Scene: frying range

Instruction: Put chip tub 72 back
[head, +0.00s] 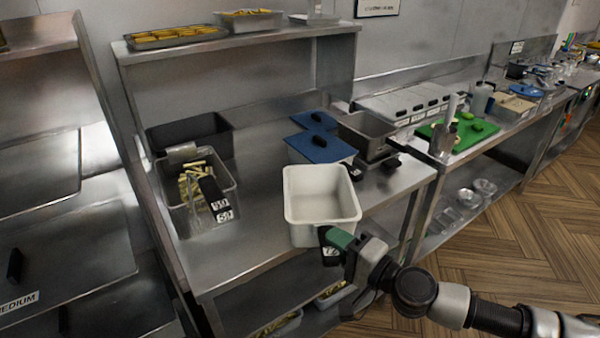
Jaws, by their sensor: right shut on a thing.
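A white, deep, open tub (318,190) is in the middle of the head view, at the front edge of the steel counter. It looks empty. A small label shows low on its front, partly covered by my gripper, and I cannot read it fully. My right gripper (338,246) is shut on the tub's near side, its arm coming in from the right. The tub is about upright; I cannot tell whether its underside touches the counter (255,240). My left gripper is not in view.
A blue-lidded container (320,148) and a steel pan (365,135) stand behind the tub. Tubs with chips (330,294) sit on the lower shelf. A green board (458,135) is at right.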

